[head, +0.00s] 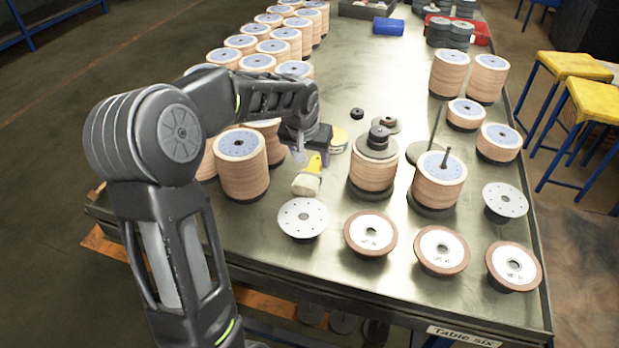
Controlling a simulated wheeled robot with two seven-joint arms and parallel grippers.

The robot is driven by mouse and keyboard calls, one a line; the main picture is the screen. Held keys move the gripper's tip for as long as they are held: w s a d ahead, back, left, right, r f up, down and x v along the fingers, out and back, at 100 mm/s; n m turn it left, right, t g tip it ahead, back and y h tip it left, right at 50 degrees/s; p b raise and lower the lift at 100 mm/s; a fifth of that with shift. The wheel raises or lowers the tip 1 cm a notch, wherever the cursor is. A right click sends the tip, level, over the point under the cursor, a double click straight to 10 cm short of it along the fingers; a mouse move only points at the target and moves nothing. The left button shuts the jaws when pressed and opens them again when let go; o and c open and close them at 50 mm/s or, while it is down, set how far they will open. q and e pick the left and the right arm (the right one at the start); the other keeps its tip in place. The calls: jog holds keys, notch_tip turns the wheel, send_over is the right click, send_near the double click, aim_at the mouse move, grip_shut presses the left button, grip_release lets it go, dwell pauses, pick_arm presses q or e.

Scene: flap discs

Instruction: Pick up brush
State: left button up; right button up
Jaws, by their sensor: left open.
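The brush (306,184) lies on the metal table, with a yellow handle pointing away and pale bristles toward the front edge. My left gripper (306,156) is just above and behind the brush, by the end of its handle. It is open with nothing seen between its fingers. I cannot tell whether a finger touches the handle. The gripper and a dark block partly hide the handle's far end. My right gripper is not in view.
A stack of flap discs (242,166) stands left of the brush, and another stack (373,170) stands to its right. A white disc (303,218) lies in front. More stacks fill the table's far left. The table's centre back (372,75) is clear.

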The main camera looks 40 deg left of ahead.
aim_at(313, 167)
pick_arm(q)
jog(key=p+x, duration=0.1)
jog(key=x, duration=0.4)
jog(key=shift+f, duration=0.1)
jog(key=shift+c, duration=0.2)
dwell(0.4)
grip_shut()
dwell(0.5)
